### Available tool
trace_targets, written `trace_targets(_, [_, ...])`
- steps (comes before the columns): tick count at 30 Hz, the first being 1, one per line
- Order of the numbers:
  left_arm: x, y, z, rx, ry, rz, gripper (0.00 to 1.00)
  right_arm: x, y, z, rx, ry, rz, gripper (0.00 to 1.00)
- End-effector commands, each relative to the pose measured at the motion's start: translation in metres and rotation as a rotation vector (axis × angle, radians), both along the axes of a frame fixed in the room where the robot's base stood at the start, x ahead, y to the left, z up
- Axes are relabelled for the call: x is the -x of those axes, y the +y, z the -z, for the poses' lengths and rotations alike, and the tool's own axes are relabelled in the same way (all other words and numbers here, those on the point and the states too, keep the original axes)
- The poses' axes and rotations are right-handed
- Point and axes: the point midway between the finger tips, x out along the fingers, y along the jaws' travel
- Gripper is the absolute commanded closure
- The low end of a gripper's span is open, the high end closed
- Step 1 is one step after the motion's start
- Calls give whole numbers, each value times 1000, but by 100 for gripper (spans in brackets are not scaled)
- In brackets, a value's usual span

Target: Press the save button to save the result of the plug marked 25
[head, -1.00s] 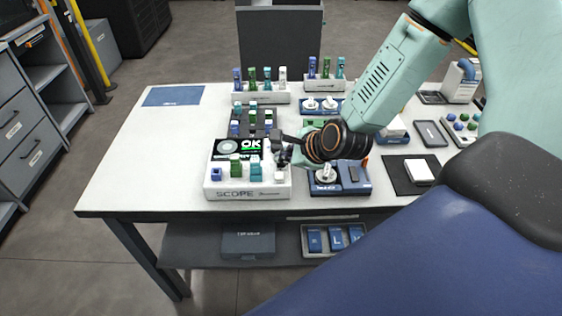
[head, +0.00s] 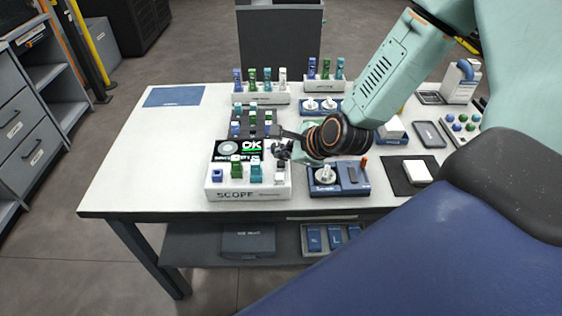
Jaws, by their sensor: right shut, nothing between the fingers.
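The white scope (head: 247,194) stands at the table's front edge. Its dark screen (head: 239,149) shows a round end-face picture and a green OK. Several plugs or buttons stand on its top face, among them a blue one (head: 216,174), a green one (head: 236,168), a teal one (head: 256,171) and a white one (head: 280,174). I cannot read a 25 or tell which is the save button. My right gripper (head: 279,150) is shut and empty, just above the right end of the scope, beside the screen. Whether it touches anything is unclear. My left gripper is not in view.
A blue device (head: 349,187) with a white knob stands right of the scope. Behind are a dark holder (head: 241,129) and white racks of plugs (head: 262,98). A blue mat (head: 173,96) lies back left. The table's left part is clear.

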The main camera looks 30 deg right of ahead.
Motion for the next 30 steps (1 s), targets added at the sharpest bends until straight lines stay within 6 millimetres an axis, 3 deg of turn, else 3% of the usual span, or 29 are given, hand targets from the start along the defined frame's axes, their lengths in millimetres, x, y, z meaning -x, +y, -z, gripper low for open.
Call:
trace_targets(16, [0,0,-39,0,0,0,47,0,0,-48,-1,-1,1,100])
trace_targets(30, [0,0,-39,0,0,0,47,0,0,-49,0,0,0,100])
